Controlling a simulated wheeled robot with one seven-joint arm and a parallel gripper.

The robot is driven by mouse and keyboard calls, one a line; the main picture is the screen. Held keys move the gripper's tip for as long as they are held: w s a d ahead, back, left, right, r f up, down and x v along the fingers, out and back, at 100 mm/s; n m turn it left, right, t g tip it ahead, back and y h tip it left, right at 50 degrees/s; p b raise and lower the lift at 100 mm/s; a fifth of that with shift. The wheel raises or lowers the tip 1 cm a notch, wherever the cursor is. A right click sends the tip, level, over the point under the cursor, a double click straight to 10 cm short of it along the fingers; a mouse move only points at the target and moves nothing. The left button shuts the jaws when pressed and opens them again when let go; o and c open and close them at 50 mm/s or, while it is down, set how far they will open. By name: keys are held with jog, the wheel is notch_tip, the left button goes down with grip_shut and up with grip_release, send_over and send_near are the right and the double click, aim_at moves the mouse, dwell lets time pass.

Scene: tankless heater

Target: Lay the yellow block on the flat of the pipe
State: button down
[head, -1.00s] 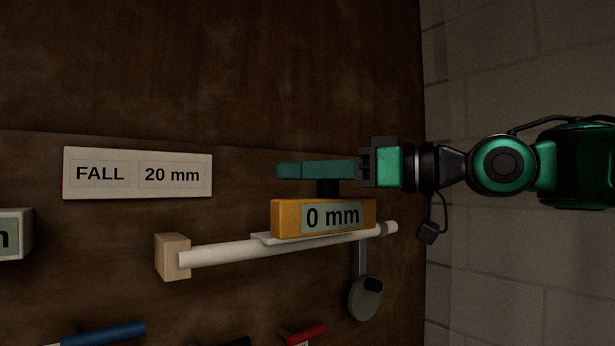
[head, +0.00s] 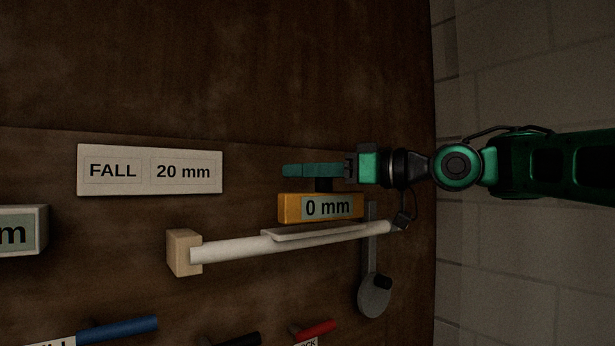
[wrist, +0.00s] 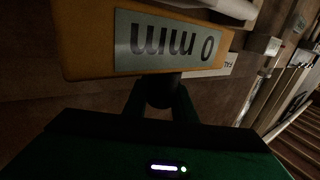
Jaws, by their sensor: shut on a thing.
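The yellow block (head: 290,208) with a "0 mm" display hangs level under my gripper (head: 323,182). My gripper is shut on the dark knob on top of the block. The white pipe (head: 230,250) slopes, its left end lower, with a flat strip (head: 310,233) along its top. In the head view the block is just above the flat, with a narrow gap between them. How their depths compare is hard to tell. In the wrist view the yellow block (wrist: 90,40) fills the upper left, and a pale piece of the pipe shows behind it.
A wooden block (head: 183,252) holds the pipe's left end. A grey bracket with a round disc (head: 375,295) is at the right end. A "FALL 20 mm" sign (head: 150,170) is upper left. Blue (head: 125,327) and red (head: 317,328) handles are below. A white display box (head: 22,230) is at left.

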jog(key=w, duration=0.6)
jog(key=shift+w+a+f, duration=0.1)
jog(key=shift+w+a, duration=0.25)
jog(key=shift+a, duration=0.05)
jog(key=shift+f, duration=0.55)
jog(key=shift+f, duration=0.45)
jog(key=c, duration=1.4)
grip_release()
jog(key=shift+w, duration=0.1)
jog(key=shift+d, duration=0.15)
jog(key=v, duration=1)
jog(key=shift+s+d, duration=0.2)
jog(key=shift+d, duration=0.05)
